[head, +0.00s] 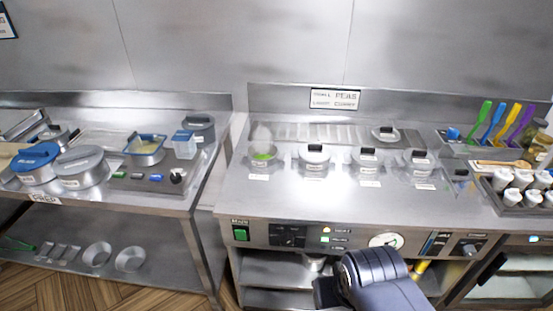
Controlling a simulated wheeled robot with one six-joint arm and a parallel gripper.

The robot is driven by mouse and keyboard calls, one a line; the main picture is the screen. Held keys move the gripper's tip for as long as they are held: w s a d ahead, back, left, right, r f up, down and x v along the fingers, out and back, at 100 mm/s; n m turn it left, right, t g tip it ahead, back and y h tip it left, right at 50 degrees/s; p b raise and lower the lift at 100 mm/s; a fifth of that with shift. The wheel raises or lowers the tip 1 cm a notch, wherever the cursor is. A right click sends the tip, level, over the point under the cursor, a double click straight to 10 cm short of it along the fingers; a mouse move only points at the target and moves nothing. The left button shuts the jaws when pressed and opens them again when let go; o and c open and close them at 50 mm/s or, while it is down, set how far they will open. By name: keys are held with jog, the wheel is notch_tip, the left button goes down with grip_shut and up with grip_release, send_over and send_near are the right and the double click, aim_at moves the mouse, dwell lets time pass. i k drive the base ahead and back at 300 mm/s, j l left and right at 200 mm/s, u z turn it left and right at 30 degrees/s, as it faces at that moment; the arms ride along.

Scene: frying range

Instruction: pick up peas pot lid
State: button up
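A pot with green contents (262,156), apparently peas, stands uncovered at the left of the range top, with a pale haze above it. A loose round lid with a dark handle (385,134) lies at the back right of the range top, apart from the pots. I cannot read whether it is marked for peas. My gripper (325,292) seems to be the dark part at the bottom centre, low in front of the range and well away from the lid. Its fingers cannot be made out.
Several lidded pots, including one (314,158), stand in a row in front of the loose lid. A prep table (110,200) with pots and trays is at left. Cups (518,180) and coloured utensils (497,122) crowd the right. The range's front strip is clear.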

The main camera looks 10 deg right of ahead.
aim_at(386, 134)
jog(key=i+l+z, duration=0.5)
jog(key=i+z, duration=0.35)
